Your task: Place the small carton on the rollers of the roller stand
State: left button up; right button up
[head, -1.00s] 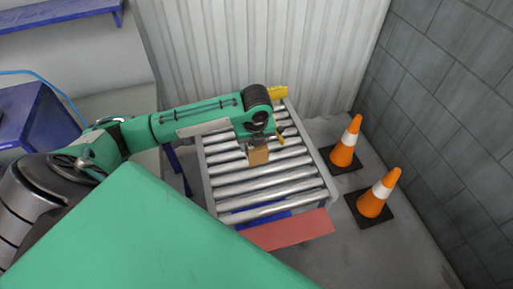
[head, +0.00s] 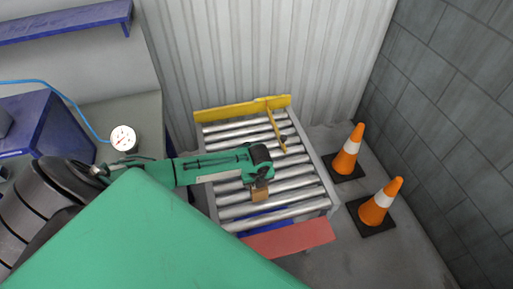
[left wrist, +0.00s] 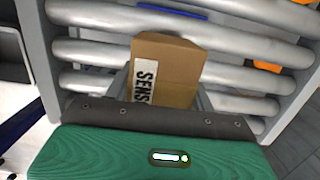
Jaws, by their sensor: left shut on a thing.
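The small carton (head: 260,194) is brown and shows below my left gripper (head: 260,184) in the head view. In the left wrist view the carton (left wrist: 168,72) has a white label reading "SENS" and sits between the two fingers of my left gripper (left wrist: 162,92), which is shut on it. The roller stand (head: 328,190) has several silver rollers, which lie beneath the carton. They also show behind it in the left wrist view (left wrist: 80,50). I cannot tell whether the carton touches the rollers. My right gripper is not in view.
A yellow stop rail (head: 225,112) runs along the stand's far end, with a yellow bar (head: 275,130) over the rollers. A red panel (head: 290,238) is at the near end. Two orange cones (head: 347,155) (head: 379,204) stand right of it. A white gauge (head: 124,138) is at left.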

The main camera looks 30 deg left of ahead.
pick_arm(q)
jog(key=shift+f, duration=0.8)
jog(key=shift+f, duration=0.15)
jog(key=o, duration=1.1)
jog(key=shift+c, duration=0.2)
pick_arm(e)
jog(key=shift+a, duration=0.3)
pick_arm(q)
jog(key=r, duration=0.4)
jog(key=d+r, duration=0.1)
jog(key=r, duration=0.3)
jog(key=s+r, duration=0.1)
jog(key=r, duration=0.3)
jog(key=shift+d+r+b, duration=0.1)
jog(key=shift+d+b, duration=0.1)
jog(key=shift+b, duration=0.1)
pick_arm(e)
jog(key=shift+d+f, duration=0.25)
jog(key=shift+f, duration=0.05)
